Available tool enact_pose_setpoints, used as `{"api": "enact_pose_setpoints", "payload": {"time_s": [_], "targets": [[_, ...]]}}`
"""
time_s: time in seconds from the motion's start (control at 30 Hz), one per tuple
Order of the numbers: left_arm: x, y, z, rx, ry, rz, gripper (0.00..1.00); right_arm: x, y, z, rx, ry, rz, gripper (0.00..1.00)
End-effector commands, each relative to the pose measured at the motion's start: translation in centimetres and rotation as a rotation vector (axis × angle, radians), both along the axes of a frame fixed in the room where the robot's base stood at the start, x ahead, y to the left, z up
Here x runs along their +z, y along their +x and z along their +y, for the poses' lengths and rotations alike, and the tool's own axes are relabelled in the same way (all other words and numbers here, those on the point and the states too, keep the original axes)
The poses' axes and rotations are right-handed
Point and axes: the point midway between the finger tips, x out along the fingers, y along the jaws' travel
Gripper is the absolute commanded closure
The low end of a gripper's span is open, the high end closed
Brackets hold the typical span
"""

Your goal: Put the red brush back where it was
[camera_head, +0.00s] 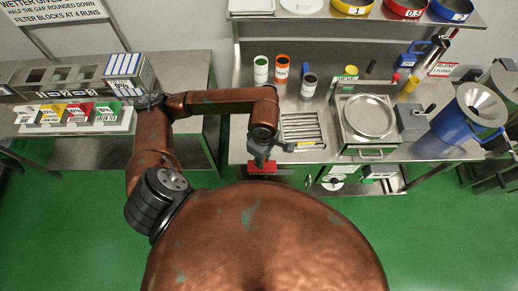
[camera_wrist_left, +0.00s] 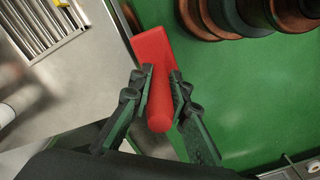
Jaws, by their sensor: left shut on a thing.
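The red brush (camera_wrist_left: 160,90) is in the jaws of my left gripper (camera_wrist_left: 159,82), seen in the left wrist view. The fingers press on it from both sides. In the head view the red brush (camera_head: 262,167) hangs at the front edge of the right-hand steel table (camera_head: 240,140), over the green floor. My left gripper (camera_head: 262,157) is just above it there. My right gripper is not in view.
A slatted metal rack (camera_head: 302,128) lies on the table just right of my left gripper. A scale with a round pan (camera_head: 369,116) stands further right. Labelled cups, one orange (camera_head: 282,68), stand behind.

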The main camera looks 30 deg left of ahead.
Motion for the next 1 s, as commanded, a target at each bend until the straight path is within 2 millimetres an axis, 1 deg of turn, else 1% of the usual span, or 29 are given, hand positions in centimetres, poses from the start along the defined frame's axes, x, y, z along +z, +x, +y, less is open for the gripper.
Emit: {"api": "enact_pose_setpoints", "payload": {"time_s": [0.07,0.17,0.47,0.5,0.6,0.73,0.93,1.0], "targets": [[-0.1,0.4,0.3,0.026,0.001,0.0,1.0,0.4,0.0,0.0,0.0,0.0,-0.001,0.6],[-0.7,1.6,1.4,0.036,0.002,0.002,1.0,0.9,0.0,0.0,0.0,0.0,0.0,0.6],[-3.8,7.4,5.4,0.034,0.001,0.002,1.0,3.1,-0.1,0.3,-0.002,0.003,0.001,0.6],[-4.7,7.8,5.6,0.032,0.0,0.005,1.0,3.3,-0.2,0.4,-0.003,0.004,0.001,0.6],[-6.6,9.1,6.5,0.031,-0.001,0.003,1.0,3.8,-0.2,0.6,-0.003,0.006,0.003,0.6],[-8.3,10.3,7.3,0.029,0.0,0.0,1.0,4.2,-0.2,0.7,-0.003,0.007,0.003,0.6],[-9.6,11.1,7.8,0.027,-0.001,0.0,1.0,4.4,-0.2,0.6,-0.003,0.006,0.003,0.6],[-10.4,11.2,8.0,0.027,-0.002,0.003,1.0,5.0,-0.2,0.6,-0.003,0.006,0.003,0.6]]}}
